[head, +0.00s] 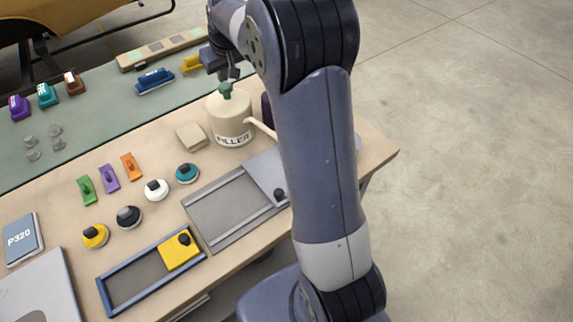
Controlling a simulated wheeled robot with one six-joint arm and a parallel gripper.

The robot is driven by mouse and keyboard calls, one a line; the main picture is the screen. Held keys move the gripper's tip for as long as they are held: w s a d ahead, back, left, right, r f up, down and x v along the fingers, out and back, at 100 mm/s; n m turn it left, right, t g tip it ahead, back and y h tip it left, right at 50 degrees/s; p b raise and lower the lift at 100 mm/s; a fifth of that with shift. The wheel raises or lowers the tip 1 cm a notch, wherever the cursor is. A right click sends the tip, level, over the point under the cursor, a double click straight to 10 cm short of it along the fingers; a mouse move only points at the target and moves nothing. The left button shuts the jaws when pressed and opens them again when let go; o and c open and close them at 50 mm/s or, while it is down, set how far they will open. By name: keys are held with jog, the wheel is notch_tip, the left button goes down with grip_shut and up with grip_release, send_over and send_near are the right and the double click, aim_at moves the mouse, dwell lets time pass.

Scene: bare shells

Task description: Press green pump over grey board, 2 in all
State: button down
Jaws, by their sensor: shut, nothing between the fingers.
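A cream pot (231,122) marked "FILLER" stands upright on the table, with a green pump (226,91) on top and a pale spout (262,128) pointing right. My gripper (228,76) is shut and empty, pointing down directly above the green pump. I cannot tell whether its fingertips touch the pump. A grey board (221,211) with raised rails lies in front of the pot. A lighter grey plate with a black knob (279,194) covers its right part. My arm hides what lies past the spout and part of the plate.
A blue frame with a yellow knobbed plate (181,251) is at the front. Round knobs (129,216), coloured clips (109,178) and a beige block (192,137) lie left of the pot. A dark purple object (266,110) stands just right of it, partly hidden.

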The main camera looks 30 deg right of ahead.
aim_at(225, 86)
jog(key=shift+f+b, duration=1)
jog(key=shift+f, duration=0.6)
jog(key=shift+r, duration=0.15)
jog(key=shift+r+p, duration=1.2)
jog(key=shift+r, duration=0.25)
jog(key=shift+f, duration=0.1)
jog(key=shift+f+b, duration=1)
jog(key=shift+f, duration=0.45)
jog(key=shift+r, duration=0.15)
jog(key=shift+r+p, duration=1.15)
jog(key=shift+r, duration=0.25)
